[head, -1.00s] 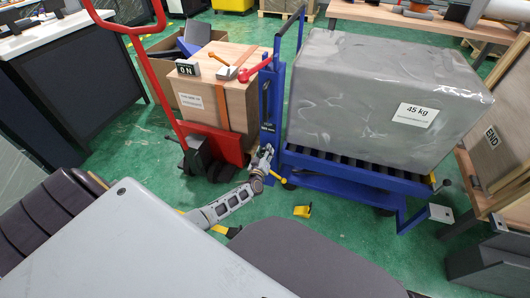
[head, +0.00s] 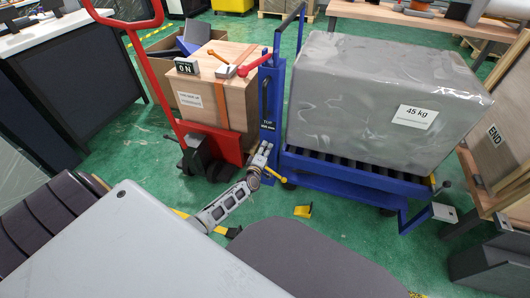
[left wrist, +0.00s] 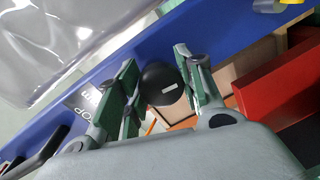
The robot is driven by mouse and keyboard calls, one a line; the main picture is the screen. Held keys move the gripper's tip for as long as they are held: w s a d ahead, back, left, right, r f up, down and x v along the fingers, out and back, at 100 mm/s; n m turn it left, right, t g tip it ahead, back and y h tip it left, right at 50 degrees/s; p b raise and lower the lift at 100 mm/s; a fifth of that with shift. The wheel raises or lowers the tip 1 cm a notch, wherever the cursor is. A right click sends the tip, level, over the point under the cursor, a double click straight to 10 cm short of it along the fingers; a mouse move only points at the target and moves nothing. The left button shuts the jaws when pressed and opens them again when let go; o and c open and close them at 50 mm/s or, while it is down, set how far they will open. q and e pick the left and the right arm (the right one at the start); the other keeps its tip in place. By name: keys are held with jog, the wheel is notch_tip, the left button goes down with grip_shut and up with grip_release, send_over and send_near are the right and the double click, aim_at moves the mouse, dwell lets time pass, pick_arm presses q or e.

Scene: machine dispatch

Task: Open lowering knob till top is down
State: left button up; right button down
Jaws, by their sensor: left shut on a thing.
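A blue lift cart has a post (head: 268,105) marked TOP and a roller top (head: 350,168) bearing a large grey wrapped load (head: 375,95) labelled 45 kg. My left gripper (head: 263,155) is at the lower part of the post, just left of the roller top. In the left wrist view, a black round knob (left wrist: 160,83) with a small white mark sits between the fingers of my left gripper (left wrist: 158,90), which are shut on it. The knob is hidden in the head view. My right gripper is not in view.
A red hand truck (head: 208,143) and a wooden box (head: 240,105) stand left of the post. A wooden END stand (head: 490,155) is at the right. A grey surface (head: 130,245) fills the front left.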

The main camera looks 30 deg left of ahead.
pick_arm(q)
jog(key=shift+a+n, duration=0.1)
jog(key=shift+n, duration=0.5)
jog(key=shift+b, duration=0.3)
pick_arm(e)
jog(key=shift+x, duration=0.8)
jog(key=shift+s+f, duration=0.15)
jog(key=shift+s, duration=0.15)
pick_arm(q)
jog(key=o, duration=1)
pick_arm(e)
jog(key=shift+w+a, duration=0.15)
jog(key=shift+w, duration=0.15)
pick_arm(q)
jog(key=shift+s, duration=0.1)
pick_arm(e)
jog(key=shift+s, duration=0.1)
